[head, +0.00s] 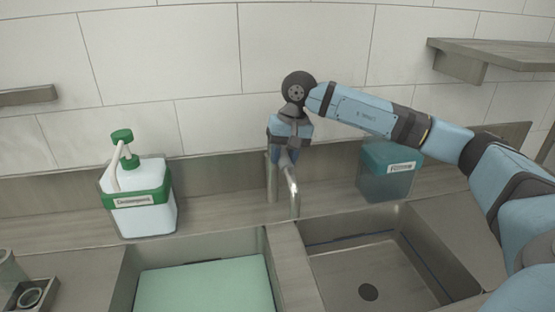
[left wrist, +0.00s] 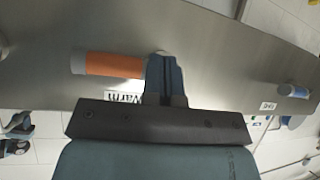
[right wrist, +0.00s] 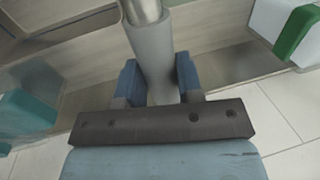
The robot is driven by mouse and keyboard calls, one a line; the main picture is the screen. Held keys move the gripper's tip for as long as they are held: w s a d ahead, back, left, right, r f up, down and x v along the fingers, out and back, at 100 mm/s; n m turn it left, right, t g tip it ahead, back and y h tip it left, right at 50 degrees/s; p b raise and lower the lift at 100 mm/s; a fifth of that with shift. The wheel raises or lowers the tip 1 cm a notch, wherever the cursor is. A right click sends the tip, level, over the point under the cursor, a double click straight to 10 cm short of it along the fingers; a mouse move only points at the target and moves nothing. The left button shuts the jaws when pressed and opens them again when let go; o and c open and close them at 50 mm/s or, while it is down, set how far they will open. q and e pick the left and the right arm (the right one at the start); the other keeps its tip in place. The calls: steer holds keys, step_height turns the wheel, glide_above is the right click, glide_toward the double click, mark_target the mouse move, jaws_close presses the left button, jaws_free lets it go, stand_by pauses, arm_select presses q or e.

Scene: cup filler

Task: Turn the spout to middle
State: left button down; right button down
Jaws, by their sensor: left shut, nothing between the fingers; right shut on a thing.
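The metal spout (head: 291,190) rises behind the sink and bends forward, its tip over or near the divider between the two basins. My right gripper (head: 285,152) is above the tap and shut on the spout. In the right wrist view the fingers (right wrist: 157,80) sit on both sides of the spout's grey pipe (right wrist: 153,50), and its shiny metal end (right wrist: 142,10) points away. My left gripper (left wrist: 164,75) shows only in the left wrist view, shut and empty, beside an orange bar (left wrist: 112,65) on a metal surface.
Left basin holds a green board (head: 205,288); right basin (head: 365,270) is empty. A green-and-white pump bottle (head: 140,205) stands left of the tap, a teal container (head: 385,172) right. A shelf (head: 490,52) juts out upper right. Blue knob (left wrist: 293,91) in the left wrist view.

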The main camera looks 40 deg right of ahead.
steer(key=shift+d, duration=0.15)
steer(key=c, duration=0.8)
jaws_free()
steer(key=r, duration=0.4)
steer(key=d+r, duration=0.1)
steer(key=r, duration=0.4)
steer(key=s+d+r, duration=0.1)
steer(key=r, duration=0.3)
steer(key=shift+s+d+r+b, duration=0.1)
steer(key=shift+d+r+b, duration=0.1)
steer(key=shift+r+b, duration=0.1)
